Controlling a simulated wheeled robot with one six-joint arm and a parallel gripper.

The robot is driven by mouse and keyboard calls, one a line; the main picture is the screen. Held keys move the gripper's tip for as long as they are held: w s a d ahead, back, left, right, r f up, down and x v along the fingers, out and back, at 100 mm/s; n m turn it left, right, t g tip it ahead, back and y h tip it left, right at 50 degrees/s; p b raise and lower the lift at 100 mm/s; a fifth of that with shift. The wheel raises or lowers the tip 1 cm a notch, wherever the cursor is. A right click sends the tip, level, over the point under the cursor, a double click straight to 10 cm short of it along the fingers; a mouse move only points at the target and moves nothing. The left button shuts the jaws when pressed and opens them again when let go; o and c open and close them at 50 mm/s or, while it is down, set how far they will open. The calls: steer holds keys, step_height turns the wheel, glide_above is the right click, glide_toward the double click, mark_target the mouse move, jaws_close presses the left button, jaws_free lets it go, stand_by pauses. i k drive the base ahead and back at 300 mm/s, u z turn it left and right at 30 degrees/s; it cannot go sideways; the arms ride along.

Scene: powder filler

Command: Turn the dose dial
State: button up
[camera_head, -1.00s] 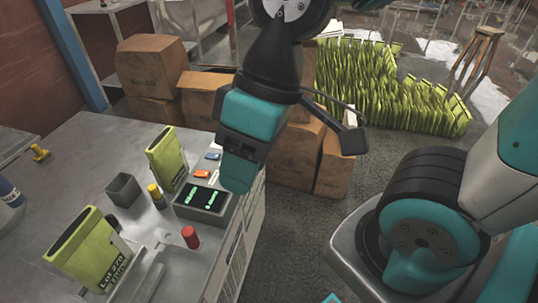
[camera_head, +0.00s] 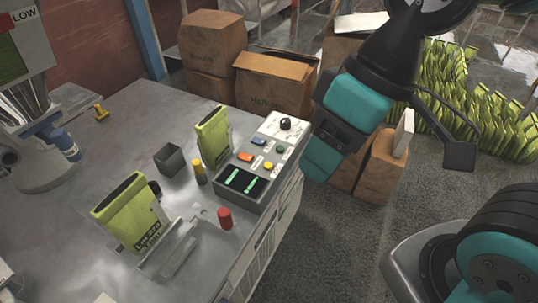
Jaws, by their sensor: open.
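The dose dial appears to be the round black knob (camera_head: 286,124) on a pale plate at the far end of the control panel (camera_head: 226,195).
Two green pouches (camera_head: 213,133) (camera_head: 128,211), a grey box (camera_head: 170,159), a yellow-capped bottle (camera_head: 199,172) and a red cylinder (camera_head: 225,218) stand on the bench (camera_head: 110,130). A filler machine (camera_head: 25,120) is at left. Cardboard boxes (camera_head: 275,82) stand behind.

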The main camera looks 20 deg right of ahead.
mark_target(285, 123)
steer(key=k, duration=0.6)
steer(key=z, duration=0.8)
steer(key=i, duration=1.55)
steer(key=u, duration=0.55)
